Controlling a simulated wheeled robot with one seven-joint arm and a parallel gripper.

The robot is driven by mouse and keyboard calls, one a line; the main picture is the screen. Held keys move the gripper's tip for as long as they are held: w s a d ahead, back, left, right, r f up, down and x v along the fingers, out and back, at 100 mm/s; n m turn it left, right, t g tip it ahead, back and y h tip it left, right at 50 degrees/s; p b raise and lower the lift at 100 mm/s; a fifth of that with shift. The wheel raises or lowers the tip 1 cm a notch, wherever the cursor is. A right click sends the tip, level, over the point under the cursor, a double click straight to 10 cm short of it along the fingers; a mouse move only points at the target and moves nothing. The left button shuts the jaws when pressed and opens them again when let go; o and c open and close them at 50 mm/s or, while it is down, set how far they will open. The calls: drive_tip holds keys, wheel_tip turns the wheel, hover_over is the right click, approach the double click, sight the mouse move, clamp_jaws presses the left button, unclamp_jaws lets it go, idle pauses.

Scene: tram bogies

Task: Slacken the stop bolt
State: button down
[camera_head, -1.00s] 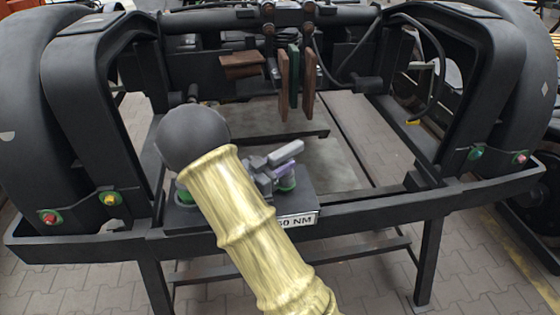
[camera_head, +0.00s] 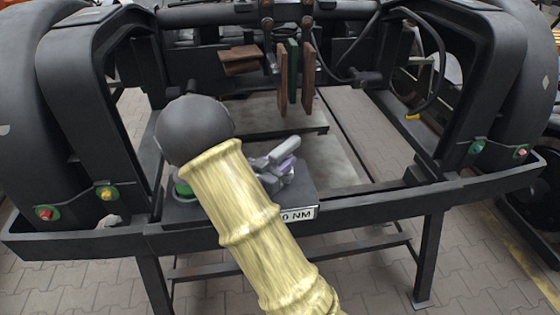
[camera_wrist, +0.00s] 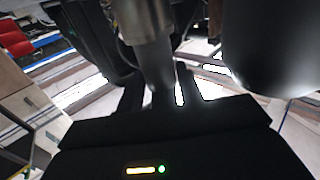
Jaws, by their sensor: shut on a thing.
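My gripper (camera_head: 277,166) shows in part as light grey pieces to the right of my gold arm, over the dark shelf. In the wrist view my gripper (camera_wrist: 160,98) is shut on a grey metal cylinder (camera_wrist: 148,50), which seems to be a tool. Bolts in coloured collars sit on the frame: red (camera_head: 45,213) and yellow (camera_head: 107,193) at left, green (camera_head: 476,147) and red (camera_head: 520,152) at right. I cannot tell which is the stop bolt. My arm hides part of the gripper and shelf.
The dark shelf (camera_head: 306,190) has a partly covered label (camera_head: 298,214) ending in "0 NM". A green holder (camera_head: 183,188) stands on it left of my arm. The black bogie frame (camera_head: 400,204) crosses in front. Brown and green plates (camera_head: 293,75) hang at the back.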

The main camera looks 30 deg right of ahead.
drive_tip(key=shift+w, duration=0.15)
drive_tip(key=shift+s+d+n+t+y+b, duration=0.15)
drive_tip(key=shift+s+n+t+y+b, duration=0.2)
drive_tip(key=shift+n+t+y+b, duration=0.55)
drive_tip(key=shift+w+t, duration=0.1)
drive_tip(key=shift+t, duration=0.5)
drive_tip(key=shift+r, duration=0.1)
drive_tip(key=shift+n, duration=0.4)
drive_tip(key=shift+d+n+t+y+b, duration=0.1)
drive_tip(key=shift+n+t+y+b, duration=0.6)
drive_tip(key=shift+t+y, duration=0.3)
drive_tip(key=shift+t, duration=0.3)
